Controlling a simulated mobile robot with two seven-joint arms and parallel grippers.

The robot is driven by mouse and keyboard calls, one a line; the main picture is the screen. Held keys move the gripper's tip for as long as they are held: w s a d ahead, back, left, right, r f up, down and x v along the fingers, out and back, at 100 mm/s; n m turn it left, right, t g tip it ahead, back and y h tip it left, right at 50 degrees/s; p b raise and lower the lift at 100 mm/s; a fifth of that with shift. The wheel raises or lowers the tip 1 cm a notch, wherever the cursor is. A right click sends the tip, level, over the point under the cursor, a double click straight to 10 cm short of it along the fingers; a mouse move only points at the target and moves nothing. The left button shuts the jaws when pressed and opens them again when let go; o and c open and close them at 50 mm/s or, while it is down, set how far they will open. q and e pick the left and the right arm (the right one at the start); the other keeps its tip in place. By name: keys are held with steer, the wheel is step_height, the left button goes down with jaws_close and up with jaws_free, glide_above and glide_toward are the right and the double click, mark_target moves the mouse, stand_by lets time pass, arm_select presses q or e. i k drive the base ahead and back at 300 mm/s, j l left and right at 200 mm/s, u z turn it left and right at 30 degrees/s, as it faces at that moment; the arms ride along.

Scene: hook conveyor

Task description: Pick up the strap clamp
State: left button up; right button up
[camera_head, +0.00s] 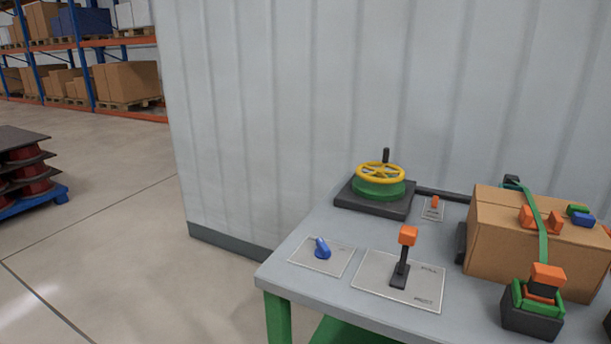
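A green strap (543,237) runs over the top of a cardboard box (495,240) and down its front side. Orange clamp-like pieces (540,219) sit on the box top at the strap. A dark block with green sides and an orange-topped piece (535,300) stands at the strap's front end, by the box. I cannot tell which of these parts is the strap clamp. Neither of my grippers shows in the head view.
The grey table (320,222) also bears a yellow handwheel (380,172), an orange-topped lever (402,262), a blue knob (322,249) and a small orange switch (434,203). Green and blue pieces (580,216) lie on the box. A corrugated wall (300,110) stands behind.

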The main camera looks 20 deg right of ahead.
mark_target(544, 281)
steer(key=z, duration=2)
